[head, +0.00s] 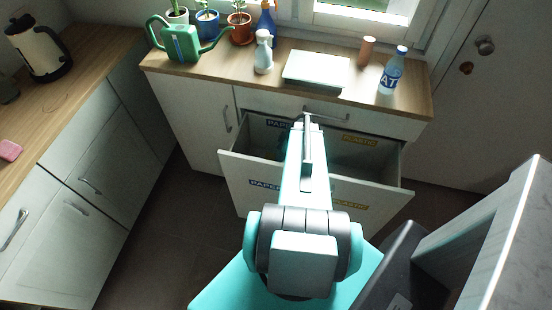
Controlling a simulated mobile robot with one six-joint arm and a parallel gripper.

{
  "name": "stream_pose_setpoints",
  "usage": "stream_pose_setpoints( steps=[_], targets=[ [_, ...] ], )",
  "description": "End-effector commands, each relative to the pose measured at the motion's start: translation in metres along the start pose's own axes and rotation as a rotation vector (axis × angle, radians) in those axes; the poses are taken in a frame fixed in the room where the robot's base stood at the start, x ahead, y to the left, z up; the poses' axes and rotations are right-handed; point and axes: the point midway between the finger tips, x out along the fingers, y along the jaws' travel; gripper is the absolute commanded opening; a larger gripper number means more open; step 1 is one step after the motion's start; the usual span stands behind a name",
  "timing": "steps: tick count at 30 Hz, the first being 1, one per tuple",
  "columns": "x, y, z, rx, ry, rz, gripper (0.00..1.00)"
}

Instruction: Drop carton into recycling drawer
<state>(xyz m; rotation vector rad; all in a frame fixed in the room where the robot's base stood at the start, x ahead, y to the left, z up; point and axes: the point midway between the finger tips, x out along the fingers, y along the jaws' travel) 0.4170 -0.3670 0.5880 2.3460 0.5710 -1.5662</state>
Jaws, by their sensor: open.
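The recycling drawer (235,168) is pulled open below the counter. Its left part is labelled PAPER and its right part PLASTIC. My arm reaches forward over the drawer's front panel, and my gripper (307,120) is above the drawer near its back edge, roughly between the two parts. The gripper is open; its fingers are small and partly hidden by my arm. I cannot make out a carton for certain. A small bluish patch shows in the PAPER part beside my arm, too hidden to identify.
The counter (220,77) behind holds a green watering can (182,43), potted plants, spray bottles (263,52), a white flat box-like thing (316,69), a brownish cylinder (367,51) and a labelled bottle (392,72). Dark floor (165,215) lies free left of the drawer.

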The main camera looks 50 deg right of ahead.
Motion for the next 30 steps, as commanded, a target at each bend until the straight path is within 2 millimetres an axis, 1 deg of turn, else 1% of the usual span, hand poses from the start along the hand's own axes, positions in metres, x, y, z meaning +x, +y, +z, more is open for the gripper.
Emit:
stream_pose_setpoints(
  steps=[3,8,30],
  targets=[
    [-0.008,-0.0004,0.0004,0.0,0.0,0.0,0.65],
    [-0.0125,-0.0003,0.0004,0.0,0.0,0.0,0.65],
    [-0.0127,-0.0001,0.0,0.0,0.0,0.0,0.65]
  ],
)
